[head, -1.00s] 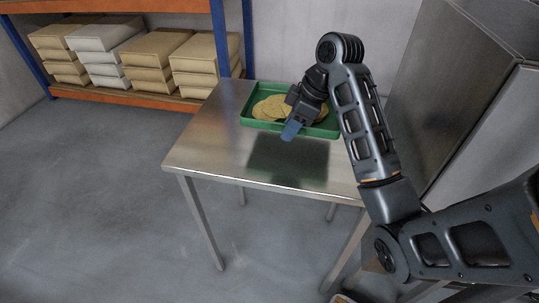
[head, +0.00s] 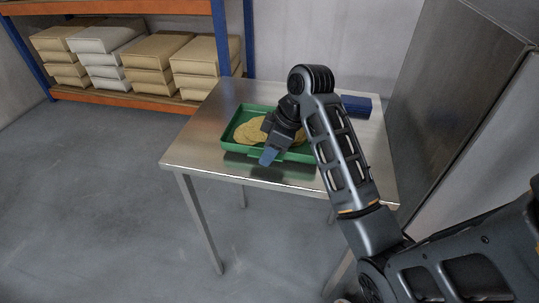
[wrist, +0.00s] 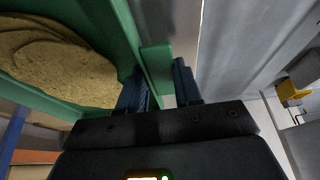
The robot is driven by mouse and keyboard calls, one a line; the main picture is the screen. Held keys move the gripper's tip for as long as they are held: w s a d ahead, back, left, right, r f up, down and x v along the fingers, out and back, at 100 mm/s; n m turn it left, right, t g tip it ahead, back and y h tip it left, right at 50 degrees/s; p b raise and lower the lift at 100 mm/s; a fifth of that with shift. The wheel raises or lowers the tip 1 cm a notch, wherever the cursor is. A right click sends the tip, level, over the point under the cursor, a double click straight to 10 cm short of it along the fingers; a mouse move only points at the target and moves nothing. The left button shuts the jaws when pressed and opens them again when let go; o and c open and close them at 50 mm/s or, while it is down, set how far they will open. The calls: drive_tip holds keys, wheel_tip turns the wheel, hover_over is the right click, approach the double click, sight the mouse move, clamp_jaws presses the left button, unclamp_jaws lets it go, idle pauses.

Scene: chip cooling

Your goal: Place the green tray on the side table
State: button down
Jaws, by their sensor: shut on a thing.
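My gripper (head: 268,157) is shut on the tray's near rim. In the wrist view the gripper (wrist: 160,78) has one blue finger on each side of the green rim (wrist: 156,62), with chips (wrist: 60,60) to the left. My arm hides the tray's right part.
A dark blue block (head: 357,106) lies at the table's back right. A tall steel cabinet (head: 440,90) stands close on the right. A shelf (head: 120,92) with stacked packages is at the back left. The table's left part is bare.

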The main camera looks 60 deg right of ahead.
drive_tip(key=shift+f, duration=0.65)
drive_tip(key=c, duration=0.8)
unclamp_jaws()
drive_tip(key=shift+f, duration=0.1)
